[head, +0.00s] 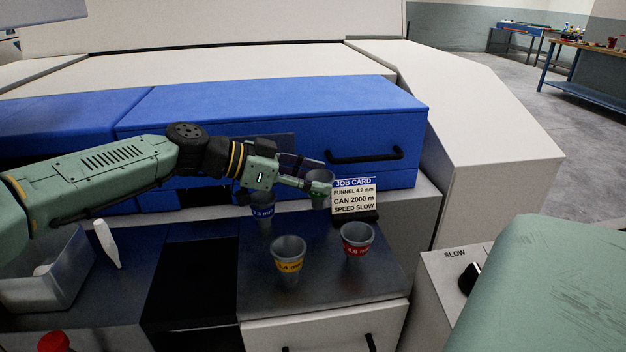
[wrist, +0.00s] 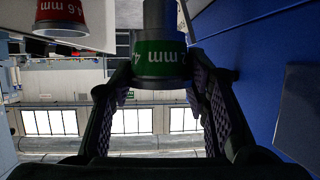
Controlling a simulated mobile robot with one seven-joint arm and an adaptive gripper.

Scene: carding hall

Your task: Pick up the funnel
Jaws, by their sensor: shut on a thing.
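A grey funnel with a green band (head: 320,196) is beside the left edge of the job card (head: 354,197), which reads "FUNNEL 4.2 mm". In the wrist view, the funnel (wrist: 160,58) shows "2 mm" and part of a 4 on its green band, between the two fingers. My gripper (head: 312,187) is shut on this funnel from the left. The fingers partly hide it in the head view. I cannot tell whether its lower end touches the bench.
A yellow-banded funnel (head: 289,262), a red-banded funnel (head: 356,243) and a blue-banded funnel (head: 263,214) stand on the dark bench top (head: 325,275). The blue one is under my gripper. A blue drawer front (head: 290,115) with a black handle rises close behind.

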